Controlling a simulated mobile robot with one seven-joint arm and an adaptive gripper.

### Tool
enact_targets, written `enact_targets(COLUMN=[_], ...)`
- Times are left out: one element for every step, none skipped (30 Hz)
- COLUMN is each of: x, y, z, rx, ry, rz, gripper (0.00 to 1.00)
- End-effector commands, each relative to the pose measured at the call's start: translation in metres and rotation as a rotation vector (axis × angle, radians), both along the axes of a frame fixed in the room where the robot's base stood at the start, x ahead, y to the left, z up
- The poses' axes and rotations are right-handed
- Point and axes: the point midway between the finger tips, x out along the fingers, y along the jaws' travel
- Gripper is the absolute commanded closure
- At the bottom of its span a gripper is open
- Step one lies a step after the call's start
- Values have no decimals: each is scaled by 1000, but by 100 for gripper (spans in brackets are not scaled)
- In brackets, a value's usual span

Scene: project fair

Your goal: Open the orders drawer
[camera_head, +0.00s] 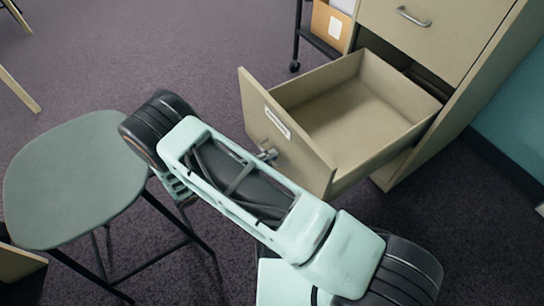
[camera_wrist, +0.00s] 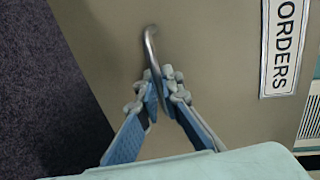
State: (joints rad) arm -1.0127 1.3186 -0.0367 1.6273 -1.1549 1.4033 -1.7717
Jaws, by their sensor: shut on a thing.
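The orders drawer (camera_head: 345,110) is a beige cabinet drawer, pulled well out, and its inside looks empty in the head view. Its front panel (camera_wrist: 210,60) fills much of the wrist view, with a white label (camera_wrist: 284,45) reading ORDERS. A curved metal handle (camera_wrist: 150,45) is on the panel. My gripper (camera_wrist: 158,92) is shut on the lower part of this handle. In the head view my gripper (camera_head: 266,155) is at the drawer front, partly hidden by my arm.
A closed drawer with a metal handle (camera_head: 413,17) is above. A green-grey stool (camera_head: 75,180) stands at left, close to my arm. A wheeled cart (camera_head: 318,40) is behind the drawer. Open carpet (camera_head: 170,50) lies at upper left.

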Motion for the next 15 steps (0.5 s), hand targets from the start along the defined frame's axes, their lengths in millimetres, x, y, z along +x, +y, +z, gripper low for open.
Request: enact_targets(x=[-1, -1, -1, -1, -1, -1, -1, -1, -1, -1, -1, -1, -1, -1, -1], y=[1, 1, 1, 1, 2, 2, 2, 2, 2, 2, 2, 1, 1, 1, 1], z=[-1, -1, -1, 0, 0, 0, 0, 0, 0, 0, 0, 0, 0, 0, 0], rx=[-1, -1, -1, -1, -1, -1, -1, -1, -1, -1, -1, -1, -1, -1, -1], ry=[1, 1, 1, 1, 1, 1, 1, 1, 1, 1, 1, 1, 1, 1, 1], rz=[-1, -1, -1, -1, -2, -2, -2, -2, -2, -2, -2, -2, -2, -2, -2], gripper=[100, 100, 100, 100, 100, 100, 100, 100, 100, 100, 100, 100, 100, 100, 91])
